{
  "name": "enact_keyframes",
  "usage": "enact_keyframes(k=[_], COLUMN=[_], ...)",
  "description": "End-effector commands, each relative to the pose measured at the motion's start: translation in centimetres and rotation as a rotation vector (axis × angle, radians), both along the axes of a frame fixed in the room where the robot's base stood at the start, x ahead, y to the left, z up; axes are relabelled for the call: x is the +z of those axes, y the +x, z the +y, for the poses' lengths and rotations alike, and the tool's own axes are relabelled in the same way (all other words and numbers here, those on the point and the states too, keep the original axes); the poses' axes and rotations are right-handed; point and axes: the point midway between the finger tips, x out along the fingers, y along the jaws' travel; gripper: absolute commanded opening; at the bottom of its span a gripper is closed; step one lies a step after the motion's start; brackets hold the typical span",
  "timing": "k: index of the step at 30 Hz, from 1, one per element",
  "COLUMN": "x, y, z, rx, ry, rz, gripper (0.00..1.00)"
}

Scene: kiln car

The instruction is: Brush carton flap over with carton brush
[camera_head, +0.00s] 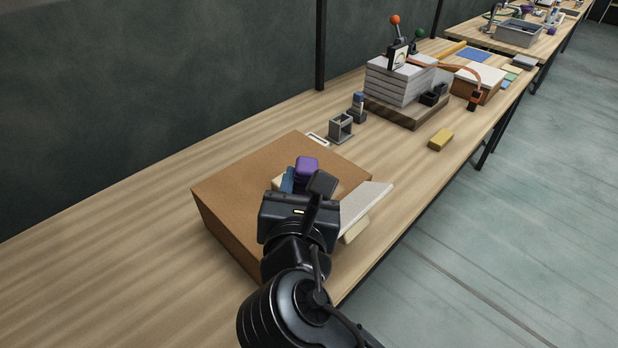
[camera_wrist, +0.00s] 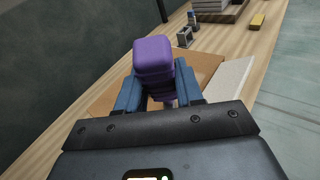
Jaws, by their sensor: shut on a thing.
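My gripper (camera_wrist: 160,92) is shut on a purple block-shaped thing, which looks like the carton brush (camera_wrist: 153,55); its lower end is mostly hidden behind the gripper. In the head view the purple top of the brush (camera_head: 307,168) shows just beyond my wrist, above the brown carton (camera_head: 235,195). I cannot tell whether the brush touches the carton. A pale grey flap (camera_head: 366,203) sticks out at the carton's right side, tilted, with its near part hidden by my gripper. The flap also shows to the right in the wrist view (camera_wrist: 230,85).
A cream block (camera_head: 355,230) sits under the flap. Beyond the carton stand a small grey bracket (camera_head: 341,128) and a blue-topped item (camera_head: 357,107). A yellow block (camera_head: 441,139) lies near the bench edge. Grey stacked plates (camera_head: 400,82) stand farther back. The bench left of the carton is clear.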

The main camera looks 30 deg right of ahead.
Motion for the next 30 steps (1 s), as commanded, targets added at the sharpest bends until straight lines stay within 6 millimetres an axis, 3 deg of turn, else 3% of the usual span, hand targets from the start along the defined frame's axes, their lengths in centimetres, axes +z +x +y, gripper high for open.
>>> enact_keyframes(k=[15,30], x=[0.0,0.0], y=[-1.3,-1.5], z=[4.1,4.5], rx=[0.003,0.0], ry=[0.002,0.001], rz=[0.001,-0.001], gripper=[0.0,0.0])
